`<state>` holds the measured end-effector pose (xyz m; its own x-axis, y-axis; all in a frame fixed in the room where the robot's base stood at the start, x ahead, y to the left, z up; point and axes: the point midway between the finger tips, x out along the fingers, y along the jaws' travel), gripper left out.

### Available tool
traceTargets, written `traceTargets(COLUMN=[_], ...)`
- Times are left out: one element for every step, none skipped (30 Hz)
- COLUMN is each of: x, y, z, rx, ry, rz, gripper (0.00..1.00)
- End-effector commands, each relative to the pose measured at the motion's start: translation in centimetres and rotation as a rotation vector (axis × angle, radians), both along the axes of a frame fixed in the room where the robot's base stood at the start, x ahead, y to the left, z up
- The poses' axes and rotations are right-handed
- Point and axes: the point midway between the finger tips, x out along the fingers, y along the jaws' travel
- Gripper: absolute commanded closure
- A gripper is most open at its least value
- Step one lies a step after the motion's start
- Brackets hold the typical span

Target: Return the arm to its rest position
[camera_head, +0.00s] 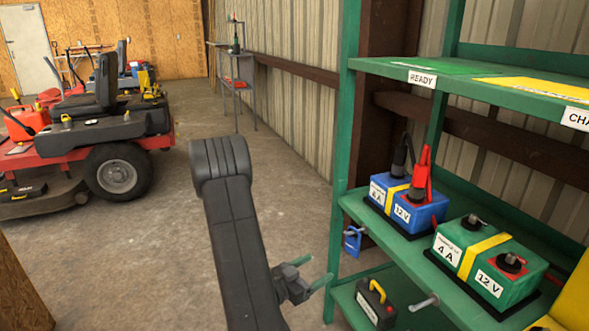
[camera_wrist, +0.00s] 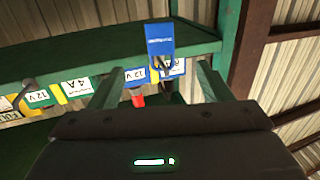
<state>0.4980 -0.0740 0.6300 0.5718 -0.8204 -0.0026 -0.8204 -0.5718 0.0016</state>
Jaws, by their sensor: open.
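My gripper (camera_head: 312,272) is at the lower middle of the head view, beside my dark arm and just left of the green rack. Its two pale green fingers are spread and nothing is between them. In the wrist view my gripper (camera_wrist: 158,84) also shows its fingers apart, pointing toward the rack. My arm is bent, with its thick dark link rising in front of the floor. A small blue tag-like item (camera_head: 352,242) hangs from a hook on the rack's shelf edge, a little right of the gripper. It also shows beyond the fingers in the wrist view (camera_wrist: 160,40).
The green rack (camera_head: 342,130) stands close on the right. A blue battery (camera_head: 408,205) and a green battery (camera_head: 487,262) sit on its middle shelf, and a dark box (camera_head: 375,303) below. A red mower (camera_head: 95,140) stands left. The concrete floor between is clear.

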Motion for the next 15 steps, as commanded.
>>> traceTargets(x=[0.0, 0.0, 0.1, 0.1, 0.2, 0.3, 0.5, 0.7, 0.9, 1.2, 1.4, 1.8, 2.1, 2.4, 2.8], y=[0.0, 0.0, -0.1, -0.2, -0.3, -0.5, -0.7, -1.0, -1.4, -1.7, -2.1, -2.7, -3.1, -3.6, -4.1], z=[0.0, 0.0, 0.0, 0.0, 0.0, 0.0, 0.0, -0.1, -0.1, -0.1, -0.1, -0.1, -0.1, -0.1, -0.1], rx=[0.0, 0.0, 0.0, 0.001, 0.001, 0.001, 0.001, 0.001, 0.002, 0.003, 0.002, 0.001, 0.001, 0.001, 0.001], ry=[0.0, 0.0, 0.0, -0.001, -0.001, -0.001, -0.002, -0.002, -0.002, -0.002, -0.002, -0.002, -0.002, -0.002, -0.002], rz=[0.0, 0.0, 0.0, -0.001, -0.001, -0.001, -0.002, -0.002, -0.003, -0.003, -0.004, -0.004, -0.005, -0.005, -0.005], gripper=[0.28, 0.28, 0.28, 0.28, 0.28, 0.28, 0.28, 0.28, 0.28, 0.28, 0.28, 0.28, 0.28, 0.28, 0.28])
